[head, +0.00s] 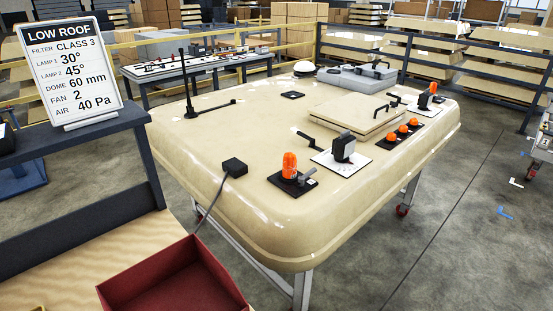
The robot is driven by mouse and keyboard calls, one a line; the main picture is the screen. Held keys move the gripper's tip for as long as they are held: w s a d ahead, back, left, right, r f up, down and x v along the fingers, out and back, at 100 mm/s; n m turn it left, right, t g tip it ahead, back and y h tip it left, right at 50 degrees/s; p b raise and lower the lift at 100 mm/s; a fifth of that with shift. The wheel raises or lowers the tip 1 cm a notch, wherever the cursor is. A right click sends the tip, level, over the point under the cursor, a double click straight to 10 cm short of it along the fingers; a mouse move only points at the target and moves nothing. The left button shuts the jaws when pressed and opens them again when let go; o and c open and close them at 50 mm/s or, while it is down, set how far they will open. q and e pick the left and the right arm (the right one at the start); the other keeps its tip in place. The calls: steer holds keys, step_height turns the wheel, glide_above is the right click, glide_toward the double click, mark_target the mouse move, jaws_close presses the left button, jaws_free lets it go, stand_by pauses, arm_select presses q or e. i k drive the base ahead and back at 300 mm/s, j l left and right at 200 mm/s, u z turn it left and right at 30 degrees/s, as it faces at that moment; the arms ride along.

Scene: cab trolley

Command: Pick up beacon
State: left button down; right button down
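An orange beacon (289,165) stands upright on a black square base (292,182) near the front edge of the beige cab roof (215,150). A short grey lever-like part sticks out beside it on the right. Neither of my grippers shows in the head view.
Black-and-grey lamp-like devices stand on white plates (341,160). Three small orange lights (402,130) line a black strip. A raised beige hatch (355,108), a black box (234,166) with a cable, a red bin (175,280) and a "LOW ROOF" sign (68,75) are around.

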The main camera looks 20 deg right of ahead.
mark_target(289, 168)
steer(key=i+l+u, duration=0.15)
steer(key=l, duration=0.4)
steer(key=i+l+u, duration=0.2)
steer(key=l, duration=0.3)
steer(key=l+u, duration=0.15)
steer(key=l, duration=0.4)
